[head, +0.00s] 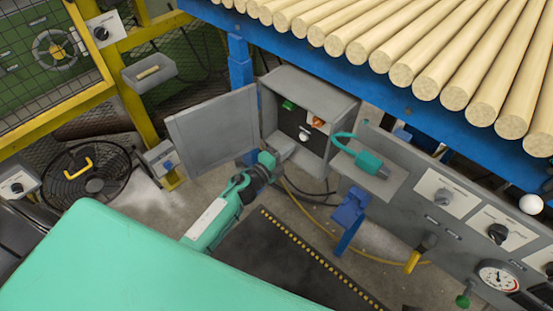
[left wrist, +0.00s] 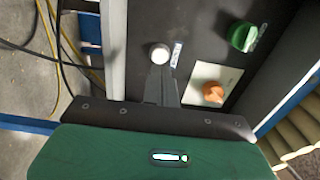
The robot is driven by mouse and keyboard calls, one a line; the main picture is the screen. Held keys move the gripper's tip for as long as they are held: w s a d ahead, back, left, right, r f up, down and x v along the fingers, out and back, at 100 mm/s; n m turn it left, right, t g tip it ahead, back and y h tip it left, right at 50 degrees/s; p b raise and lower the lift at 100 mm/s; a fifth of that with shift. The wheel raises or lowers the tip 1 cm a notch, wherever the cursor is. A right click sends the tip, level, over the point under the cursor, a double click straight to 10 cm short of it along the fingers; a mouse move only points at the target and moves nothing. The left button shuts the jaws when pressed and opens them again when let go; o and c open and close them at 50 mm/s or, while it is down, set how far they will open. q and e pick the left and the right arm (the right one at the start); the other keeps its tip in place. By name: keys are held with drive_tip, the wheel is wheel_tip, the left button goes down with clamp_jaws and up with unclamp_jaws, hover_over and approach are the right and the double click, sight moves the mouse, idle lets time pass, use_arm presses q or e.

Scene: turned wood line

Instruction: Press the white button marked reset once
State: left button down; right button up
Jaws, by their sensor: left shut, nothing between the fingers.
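The white button (head: 304,134) sits low on the dark panel inside the open grey cabinet. In the left wrist view the white button (left wrist: 160,54) has a small label (left wrist: 176,54) beside it, too small to read. My left gripper (head: 287,147) is shut and empty, reaching into the cabinet from the left. In the left wrist view its fingertips (left wrist: 159,70) are just below the button in the picture. I cannot tell whether they touch it. My right gripper is in neither view.
A green knob (left wrist: 243,37) and an orange knob (left wrist: 213,92) on a pale plate share the panel. The cabinet door (head: 215,132) stands open to the left. A teal padlock-like object (head: 371,162) is to the right. Wooden rods (head: 430,75) lie above on a blue frame.

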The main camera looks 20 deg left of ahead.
sight(302, 138)
use_arm(q)
drive_tip(key=x, duration=0.3)
drive_tip(key=shift+w+d, duration=0.1)
drive_tip(key=shift+w, duration=0.15)
drive_tip(key=shift+w+d, duration=0.15)
drive_tip(key=shift+w, duration=0.15)
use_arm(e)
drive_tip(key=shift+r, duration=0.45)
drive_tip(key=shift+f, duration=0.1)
